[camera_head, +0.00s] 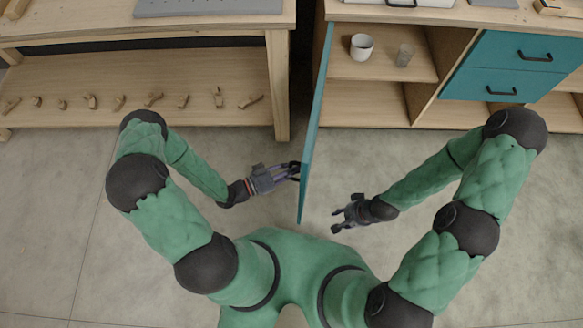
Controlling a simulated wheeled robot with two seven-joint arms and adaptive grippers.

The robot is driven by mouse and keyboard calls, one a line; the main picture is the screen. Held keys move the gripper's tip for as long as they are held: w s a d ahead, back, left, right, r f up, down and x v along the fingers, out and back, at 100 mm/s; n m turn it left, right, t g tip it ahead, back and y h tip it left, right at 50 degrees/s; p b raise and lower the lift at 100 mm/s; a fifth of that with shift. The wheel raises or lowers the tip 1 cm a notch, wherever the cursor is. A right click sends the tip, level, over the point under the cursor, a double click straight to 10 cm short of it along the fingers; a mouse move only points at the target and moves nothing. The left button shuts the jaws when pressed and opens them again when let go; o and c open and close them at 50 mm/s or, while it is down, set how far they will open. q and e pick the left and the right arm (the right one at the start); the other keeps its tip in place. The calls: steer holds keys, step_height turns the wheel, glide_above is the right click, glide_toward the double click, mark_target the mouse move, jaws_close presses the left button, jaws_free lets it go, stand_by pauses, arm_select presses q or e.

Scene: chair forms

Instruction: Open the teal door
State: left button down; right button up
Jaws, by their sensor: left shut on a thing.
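The teal door (315,120) stands swung out from the wooden cabinet, seen almost edge-on, and the shelves behind it are exposed. My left gripper (292,172) is at the left face of the door near its outer part, shut on what appears to be the door's dark handle; the fingers hide most of it. My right gripper (337,220) is on the other side of the door, apart from it, with its fingers spread and nothing between them.
A white cup (361,46) and a glass (404,55) stand on the exposed upper shelf. Teal drawers (517,50) are to the right. A wooden bench (150,75) with several small wooden pieces on its lower shelf stands left. The floor (75,215) around is clear.

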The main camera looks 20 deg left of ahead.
arm_select(q)
steer(key=shift+s+d+f, duration=0.1)
steer(key=shift+s+d, duration=0.2)
steer(key=shift+s, duration=0.05)
steer(key=c, duration=1.1)
jaws_free()
steer(key=shift+a, duration=0.15)
steer(key=shift+w+a, duration=0.1)
steer(key=v, duration=1.2)
